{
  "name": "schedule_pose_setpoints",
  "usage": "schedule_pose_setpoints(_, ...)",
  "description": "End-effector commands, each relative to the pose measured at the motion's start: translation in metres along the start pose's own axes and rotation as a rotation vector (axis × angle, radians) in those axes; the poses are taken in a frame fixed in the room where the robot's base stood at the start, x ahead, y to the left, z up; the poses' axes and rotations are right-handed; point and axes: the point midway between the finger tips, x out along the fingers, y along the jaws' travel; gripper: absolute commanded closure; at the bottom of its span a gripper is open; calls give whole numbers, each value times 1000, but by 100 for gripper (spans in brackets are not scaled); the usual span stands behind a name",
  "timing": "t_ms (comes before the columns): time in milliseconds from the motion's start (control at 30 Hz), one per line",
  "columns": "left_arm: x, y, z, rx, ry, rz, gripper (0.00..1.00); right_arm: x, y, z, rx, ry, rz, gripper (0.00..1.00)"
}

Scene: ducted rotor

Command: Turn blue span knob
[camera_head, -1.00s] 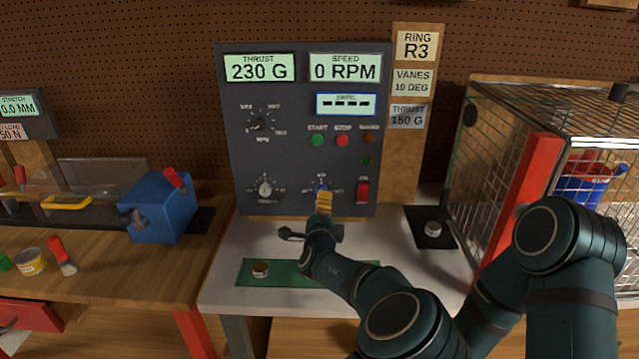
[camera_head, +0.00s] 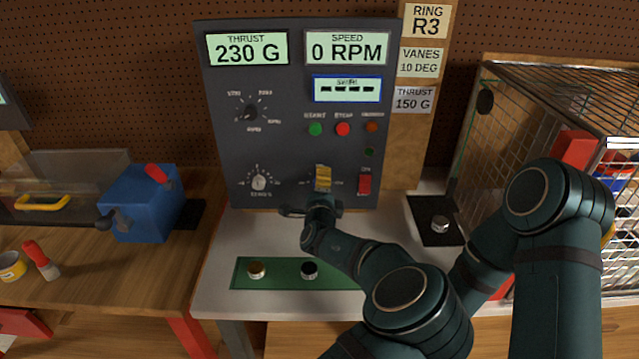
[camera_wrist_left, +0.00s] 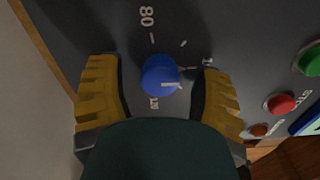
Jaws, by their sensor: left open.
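The blue knob (camera_wrist_left: 160,75) sits on the dark panel (camera_head: 290,140), with a short white pointer line on its face and printed scale marks such as 80 and 120 around it. In the left wrist view it lies between the two yellow fingers of my left gripper (camera_wrist_left: 158,95). The gripper is open, with a visible gap on both sides of the knob. In the head view my left gripper (camera_head: 322,180) is at the panel's lower middle and hides the knob. My right gripper is not in view.
A silver knob (camera_head: 259,182) is left of my gripper, and a red switch (camera_head: 364,183) is close on its right. Green (camera_head: 316,129) and red (camera_head: 343,129) buttons are above. The displays read 230 G, 0 RPM and dashes. A wire cage (camera_head: 545,130) stands at right.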

Motion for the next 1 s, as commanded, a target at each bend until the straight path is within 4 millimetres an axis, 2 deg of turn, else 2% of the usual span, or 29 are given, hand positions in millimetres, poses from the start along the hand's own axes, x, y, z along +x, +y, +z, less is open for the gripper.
schedule_pose_setpoints(67, 0, 0, 0, 0, 0, 0, 36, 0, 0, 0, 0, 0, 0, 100)
schedule_pose_setpoints(200, 0, 0, 0, 0, 0, 0, 85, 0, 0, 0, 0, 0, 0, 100)
schedule_pose_setpoints(233, 0, 0, 0, 0, 0, 0, 96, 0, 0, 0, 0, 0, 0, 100)
schedule_pose_setpoints(267, 0, 0, 0, 0, 0, 0, 100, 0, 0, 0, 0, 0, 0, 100)
schedule_pose_setpoints(667, 0, 1, 0, -57, 1, -1, 100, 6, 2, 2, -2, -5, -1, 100)
schedule_pose_setpoints(1000, 1, 2, 0, -305, 0, -3, 100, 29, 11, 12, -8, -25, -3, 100)
